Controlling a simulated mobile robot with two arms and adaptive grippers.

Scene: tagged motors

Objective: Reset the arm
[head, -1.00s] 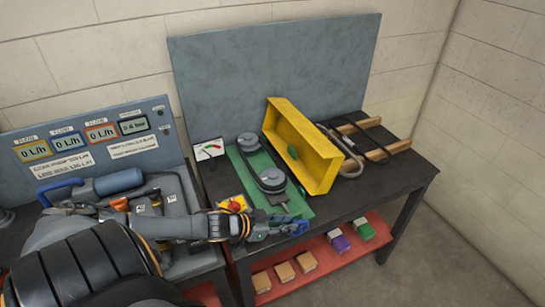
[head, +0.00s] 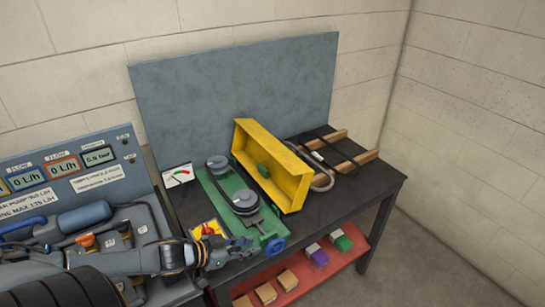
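My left arm comes in from the lower left in the head view. Its gripper (head: 236,253) is over the front edge of the dark workbench (head: 335,203), close to the yellow box with the red button (head: 207,231). The fingers are small and partly merge with the bench behind them, so I cannot tell whether they are open or shut. A blue round knob (head: 274,246) sits just right of the fingertips, at the front end of the green plate. My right gripper is not in view.
A green plate (head: 212,187) carries two pulleys with a belt. A yellow open guard (head: 290,190) stands beside it. A red shelf (head: 330,272) below holds several small boxes. A pump panel (head: 95,170) stands left.

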